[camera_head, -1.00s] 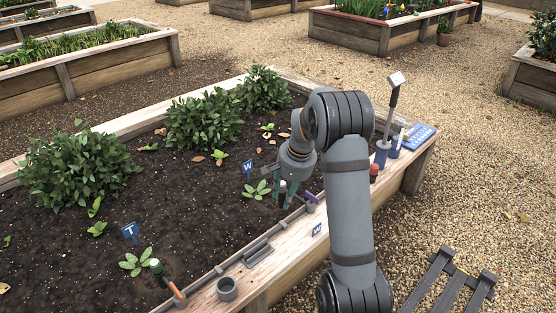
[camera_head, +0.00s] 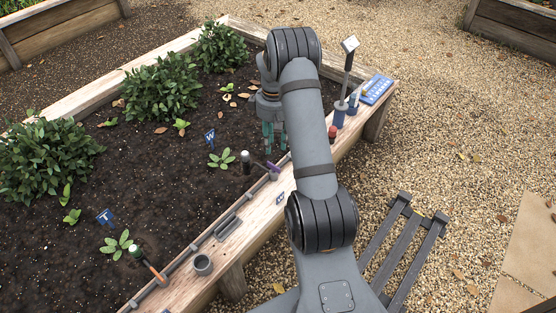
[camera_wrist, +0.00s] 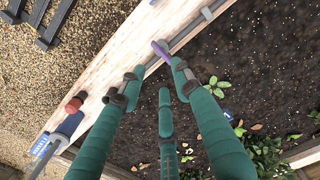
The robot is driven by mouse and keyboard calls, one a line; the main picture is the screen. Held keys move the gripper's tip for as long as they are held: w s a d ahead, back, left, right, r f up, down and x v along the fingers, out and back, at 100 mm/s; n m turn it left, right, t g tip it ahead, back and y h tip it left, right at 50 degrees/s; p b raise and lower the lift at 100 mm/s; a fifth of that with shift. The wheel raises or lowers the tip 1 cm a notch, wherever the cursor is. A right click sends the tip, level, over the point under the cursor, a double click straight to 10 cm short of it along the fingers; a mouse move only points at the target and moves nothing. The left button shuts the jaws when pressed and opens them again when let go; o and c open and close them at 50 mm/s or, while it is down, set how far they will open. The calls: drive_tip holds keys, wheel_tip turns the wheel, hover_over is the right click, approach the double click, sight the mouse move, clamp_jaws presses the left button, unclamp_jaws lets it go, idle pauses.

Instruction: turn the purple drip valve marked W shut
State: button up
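My gripper (camera_head: 272,140) hangs over the soil slightly behind the valve in the head view. Its green fingers (camera_wrist: 158,82) are spread apart with nothing held between them. The right finger's tip appears close to the purple handle; I cannot tell whether they touch. My arm hides part of the bed's edge.
A dark post with a pale cap (camera_head: 246,160) stands left of the valve, near a W marker (camera_head: 210,137). An orange handle (camera_head: 154,271) lies farther left, near a T marker (camera_head: 105,216).

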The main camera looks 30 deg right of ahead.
sight(274, 168)
wheel_tip(274, 168, down, 10)
drive_tip(key=shift+b, duration=1.15)
drive_tip(key=shift+c, duration=1.3)
clamp_jaws()
